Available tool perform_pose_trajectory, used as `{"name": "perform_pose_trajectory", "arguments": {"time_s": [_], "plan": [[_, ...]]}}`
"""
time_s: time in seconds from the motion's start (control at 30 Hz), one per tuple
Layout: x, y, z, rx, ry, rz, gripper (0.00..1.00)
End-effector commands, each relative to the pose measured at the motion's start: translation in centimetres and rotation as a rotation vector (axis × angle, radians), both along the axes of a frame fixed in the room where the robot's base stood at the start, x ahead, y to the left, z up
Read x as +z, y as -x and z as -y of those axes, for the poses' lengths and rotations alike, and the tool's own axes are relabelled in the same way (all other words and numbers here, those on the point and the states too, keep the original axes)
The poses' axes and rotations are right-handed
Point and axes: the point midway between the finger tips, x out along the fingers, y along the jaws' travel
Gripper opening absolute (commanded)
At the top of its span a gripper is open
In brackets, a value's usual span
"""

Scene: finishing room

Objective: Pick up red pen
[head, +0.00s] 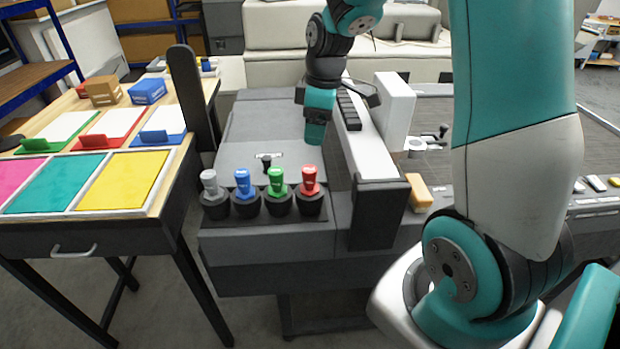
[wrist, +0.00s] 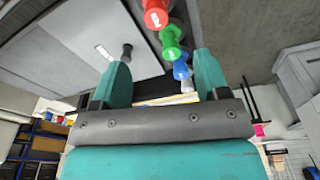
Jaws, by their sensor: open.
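The red pen (head: 310,180) stands upright in a black round holder at the right end of a row on the grey machine's front edge. A green pen (head: 277,182), a blue pen (head: 243,184) and a grey pen (head: 209,183) stand to its left. My gripper (head: 316,128) is above the grey machine top, behind the row and apart from the red pen. In the wrist view my gripper (wrist: 160,72) is open, with nothing visible held between its teal fingers. The red pen (wrist: 156,14) shows there near the top edge, beyond the fingertips.
A small black knob (head: 266,161) stands behind the row. A white and black raised rail (head: 365,150) runs close to the right of the pens. A yellow-orange block (head: 418,192) lies beyond it. A wooden table (head: 180,165) with coloured trays stands left.

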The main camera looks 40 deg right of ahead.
Motion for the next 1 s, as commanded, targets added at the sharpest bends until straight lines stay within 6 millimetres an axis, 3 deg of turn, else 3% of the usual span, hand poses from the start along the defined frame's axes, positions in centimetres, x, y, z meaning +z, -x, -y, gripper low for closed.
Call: {"name": "perform_pose_trajectory", "arguments": {"time_s": [0.3, 0.67, 1.0], "plan": [[-6.9, -0.5, -0.7, 0.001, -0.002, -0.006, 0.68], [-9.8, -1.0, -0.8, 0.0, -0.001, -0.003, 0.68], [-13.8, -1.6, -0.7, 0.0, -0.001, -0.001, 0.68]]}}
